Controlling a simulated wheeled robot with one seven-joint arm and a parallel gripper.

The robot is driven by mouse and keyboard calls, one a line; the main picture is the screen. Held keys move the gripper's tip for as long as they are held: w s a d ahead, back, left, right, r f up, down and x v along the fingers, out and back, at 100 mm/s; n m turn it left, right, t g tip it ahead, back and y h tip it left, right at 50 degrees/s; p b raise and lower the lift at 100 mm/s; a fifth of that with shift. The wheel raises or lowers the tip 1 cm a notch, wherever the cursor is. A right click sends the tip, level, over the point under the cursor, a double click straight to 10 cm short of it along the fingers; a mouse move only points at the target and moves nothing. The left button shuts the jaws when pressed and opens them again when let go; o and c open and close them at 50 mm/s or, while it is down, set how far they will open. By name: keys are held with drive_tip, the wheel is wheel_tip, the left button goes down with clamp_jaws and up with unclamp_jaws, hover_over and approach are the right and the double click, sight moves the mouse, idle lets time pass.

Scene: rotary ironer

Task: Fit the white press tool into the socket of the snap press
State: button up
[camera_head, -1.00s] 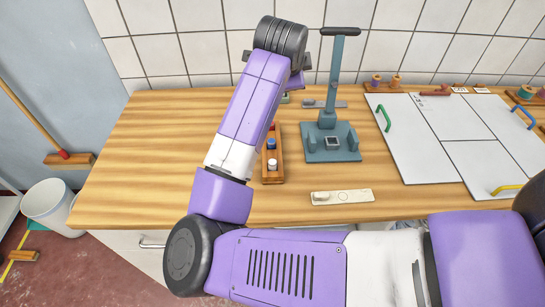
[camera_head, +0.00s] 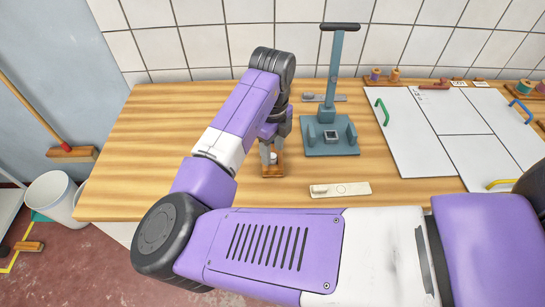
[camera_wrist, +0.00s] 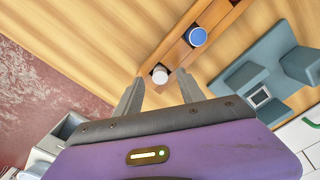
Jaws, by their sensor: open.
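The white press tool (camera_wrist: 160,75) stands at the near end of the wooden rack (camera_head: 272,171). In the head view the white tool (camera_head: 274,157) is partly covered by my gripper. My gripper (camera_wrist: 160,78) is open, with its fingers on either side of the white tool in the wrist view; I cannot tell how far above it they are. The blue tool (camera_wrist: 196,37) stands farther along the rack. The teal snap press (camera_head: 330,146) stands to the right of the rack, its lever raised. Its square socket (camera_head: 331,136) looks empty; it also shows in the wrist view (camera_wrist: 259,96).
A pale plate with a small knob (camera_head: 340,190) lies in front of the press. A grey strip (camera_head: 325,98) lies behind it. White panels with coloured handles (camera_head: 430,140) cover the right side. The wooden worktop (camera_head: 160,140) is bare on the left.

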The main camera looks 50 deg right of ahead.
drive_tip(key=shift+f, duration=0.85)
drive_tip(key=shift+c, duration=0.3)
clamp_jaws()
